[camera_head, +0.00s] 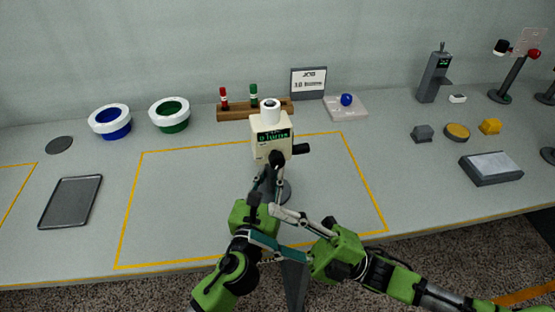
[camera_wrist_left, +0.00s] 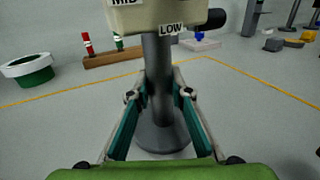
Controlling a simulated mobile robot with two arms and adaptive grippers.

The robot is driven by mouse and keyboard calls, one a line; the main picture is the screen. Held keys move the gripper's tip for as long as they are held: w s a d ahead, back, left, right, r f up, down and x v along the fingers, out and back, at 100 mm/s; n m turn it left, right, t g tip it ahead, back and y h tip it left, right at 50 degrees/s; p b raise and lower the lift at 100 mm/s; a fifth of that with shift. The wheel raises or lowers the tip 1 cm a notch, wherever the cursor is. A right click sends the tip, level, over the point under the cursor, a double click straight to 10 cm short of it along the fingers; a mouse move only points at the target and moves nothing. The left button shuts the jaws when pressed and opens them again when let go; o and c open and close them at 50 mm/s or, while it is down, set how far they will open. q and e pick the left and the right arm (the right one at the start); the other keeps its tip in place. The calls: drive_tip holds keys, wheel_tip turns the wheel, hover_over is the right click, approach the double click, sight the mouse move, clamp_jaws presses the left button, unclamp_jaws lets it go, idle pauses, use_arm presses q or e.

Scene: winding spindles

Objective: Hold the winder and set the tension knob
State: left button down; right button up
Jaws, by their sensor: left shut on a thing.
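The winder (camera_head: 264,142) is a cream box with a green-lit display and a white ring on top, upright on a grey post (camera_wrist_left: 157,85) with a round base (camera_wrist_left: 163,135). A dark knob (camera_head: 277,157) shows on its front; a black crank-like part (camera_head: 301,148) sticks out at its right side. MID and LOW labels show in the left wrist view, where the box is cut off. My left gripper (camera_wrist_left: 160,88) is shut on the post, under the box. My right gripper (camera_head: 261,221) is open and empty in front of the winder, fingers pointing left, close to my left gripper.
Blue (camera_head: 110,122) and green (camera_head: 170,115) ringed bowls and a dark tray (camera_head: 70,202) are left. A grey box (camera_head: 490,168) is right. The yellow-outlined area beside the winder is clear.

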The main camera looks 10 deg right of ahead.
drive_tip(key=w+d+f+n+g+h, duration=0.1)
drive_tip(key=w+d+n+g+h, duration=0.1)
drive_tip(key=w+d+n+g, duration=0.35)
drive_tip(key=m+t+h, duration=0.2)
drive_tip(key=t, duration=0.3)
approach(277, 167)
drive_tip(key=x, duration=1)
drive_tip(key=shift+w+d+r, duration=0.1)
drive_tip(key=shift+w+r, duration=0.25)
drive_tip(key=shift+w, duration=0.1)
drive_tip(key=shift+m+y, duration=0.25)
drive_tip(key=shift+y, duration=0.05)
clamp_jaws()
